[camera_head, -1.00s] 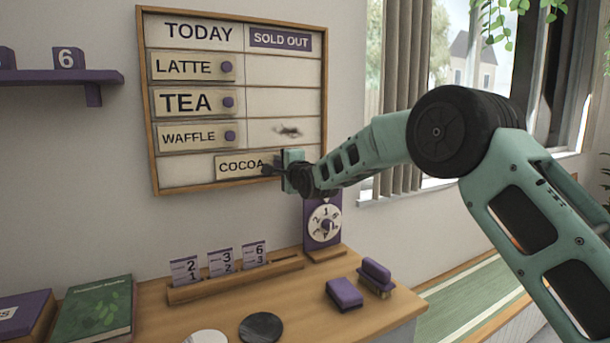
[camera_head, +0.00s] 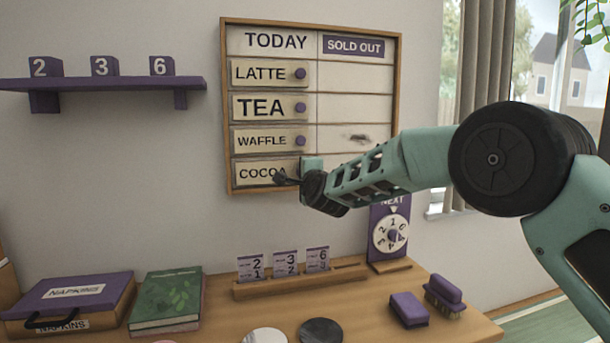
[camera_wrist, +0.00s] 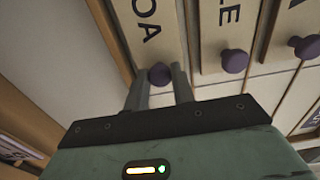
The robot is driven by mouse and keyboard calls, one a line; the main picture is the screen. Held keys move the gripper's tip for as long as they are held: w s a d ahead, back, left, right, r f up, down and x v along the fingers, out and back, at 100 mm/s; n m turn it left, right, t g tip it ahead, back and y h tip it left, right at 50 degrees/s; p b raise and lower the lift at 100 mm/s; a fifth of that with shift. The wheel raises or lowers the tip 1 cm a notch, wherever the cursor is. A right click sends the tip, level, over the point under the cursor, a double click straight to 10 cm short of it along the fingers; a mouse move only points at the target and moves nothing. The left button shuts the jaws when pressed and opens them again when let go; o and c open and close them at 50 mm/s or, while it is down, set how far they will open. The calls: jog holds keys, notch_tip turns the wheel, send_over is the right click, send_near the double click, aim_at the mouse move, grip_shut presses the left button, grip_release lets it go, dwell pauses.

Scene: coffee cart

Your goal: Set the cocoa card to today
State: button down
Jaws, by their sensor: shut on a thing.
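The cocoa card (camera_head: 258,172) is in the bottom row of the menu board (camera_head: 226,110), under the TODAY heading, lined up with the latte, tea and waffle cards above it. My gripper (camera_head: 290,179) is at the card's right end and hides its knob in the head view. In the wrist view my gripper (camera_wrist: 160,90) is shut on the cocoa card's purple knob (camera_wrist: 160,74), with one finger on each side. The SOLD OUT side of the cocoa row is mostly hidden behind my arm.
The waffle card (camera_head: 262,141) sits just above. A dark smudge (camera_head: 358,138) marks the waffle row's SOLD OUT side. Below are a number-card rack (camera_head: 300,285), a NEXT dial (camera_head: 391,236), a purple block (camera_head: 408,310) and a brush (camera_head: 444,295).

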jog(key=c, duration=1.2)
grip_release()
jog(key=shift+s+a, duration=0.15)
jog(key=shift+a, duration=0.2)
jog(key=shift+d, duration=0.1)
jog(key=b+v, duration=0.4)
jog(key=v, duration=1.3)
jog(key=shift+s, duration=0.15)
